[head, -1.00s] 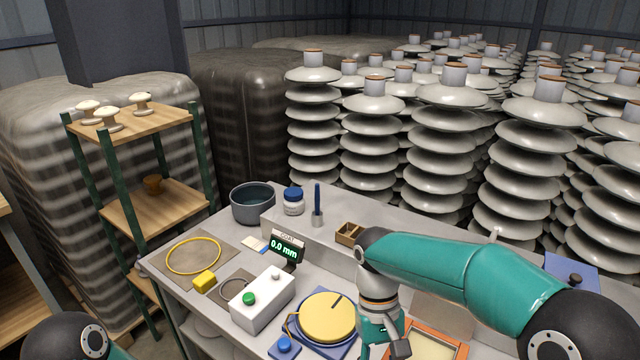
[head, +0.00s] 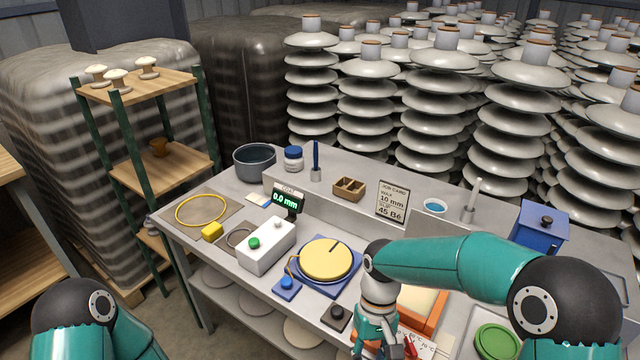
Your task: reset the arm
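My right arm reaches in from the right in the head view, over the front right of the grey workbench (head: 190,238). Its gripper (head: 385,350) points down at the bottom edge of the picture, over the bench front beside an orange-framed tray (head: 437,312). The fingers are partly cut off, so I cannot tell whether they are open or shut. Of my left arm only a dark joint and a teal link show at the bottom left. My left gripper is out of view.
The bench holds a yellow disc (head: 326,259) on a blue base, a white button box (head: 266,246), a 0.0 mm display (head: 287,202), a job card (head: 392,202), a blue box (head: 540,234) and a green round lid (head: 497,341). Insulator stacks (head: 447,95) stand behind. A shelf (head: 150,175) stands left.

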